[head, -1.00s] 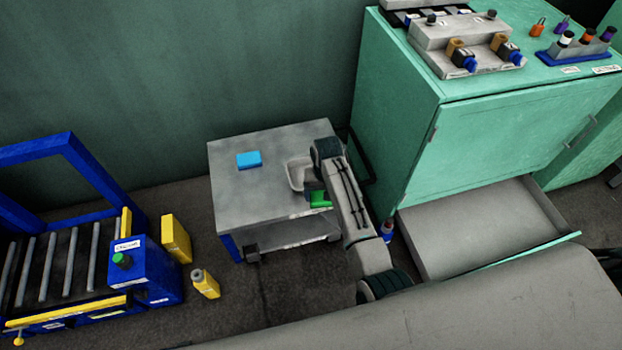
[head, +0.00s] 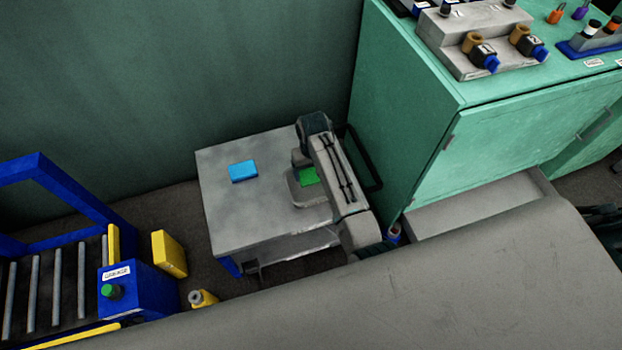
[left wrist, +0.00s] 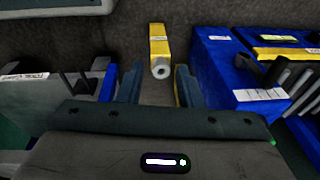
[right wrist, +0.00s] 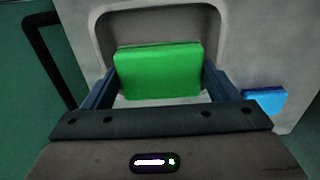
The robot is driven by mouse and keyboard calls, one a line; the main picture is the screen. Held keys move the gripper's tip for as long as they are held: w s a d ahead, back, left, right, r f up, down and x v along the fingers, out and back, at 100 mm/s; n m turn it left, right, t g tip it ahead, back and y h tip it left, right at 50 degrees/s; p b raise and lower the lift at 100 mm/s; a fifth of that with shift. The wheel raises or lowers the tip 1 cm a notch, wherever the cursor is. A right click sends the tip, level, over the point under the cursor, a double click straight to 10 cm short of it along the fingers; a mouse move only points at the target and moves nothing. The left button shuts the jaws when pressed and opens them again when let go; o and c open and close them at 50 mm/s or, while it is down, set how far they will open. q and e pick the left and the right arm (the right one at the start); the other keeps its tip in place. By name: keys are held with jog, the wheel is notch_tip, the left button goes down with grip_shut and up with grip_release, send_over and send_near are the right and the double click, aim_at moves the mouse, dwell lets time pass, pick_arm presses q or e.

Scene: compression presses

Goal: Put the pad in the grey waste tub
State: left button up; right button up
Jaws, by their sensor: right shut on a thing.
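The green pad (head: 308,176) is between the fingers of my right gripper (right wrist: 158,85). It also fills the middle of the right wrist view (right wrist: 158,72). The gripper is shut on it, with one finger at each side. The grey waste tub (head: 312,200) stands on the grey cart, and the pad is over its opening in the head view. The tub's rim (right wrist: 97,22) frames the pad in the right wrist view. My arm hides part of the tub. My left gripper (left wrist: 157,85) is open and empty, seen only in the left wrist view.
A blue block (head: 243,171) lies on the cart top (head: 228,208), left of the tub. A dark handle (head: 366,150) rises at the cart's right end, beside the green cabinet (head: 500,140).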

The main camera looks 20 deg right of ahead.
aim_at(313, 188)
jog(key=shift+s+f, duration=0.2)
jog(key=shift+f, duration=1.05)
notch_tip(313, 188, down, 4)
jog(key=shift+w+r+b, duration=0.1)
jog(key=shift+b, duration=0.35)
jog(key=shift+f, duration=0.25)
pick_arm(q)
jog(key=r, duration=0.2)
jog(key=w+r, duration=0.1)
jog(key=shift+d+r, duration=0.15)
jog(key=shift+r, duration=0.2)
pick_arm(e)
jog(key=shift+f, duration=0.15)
jog(key=o, duration=0.9)
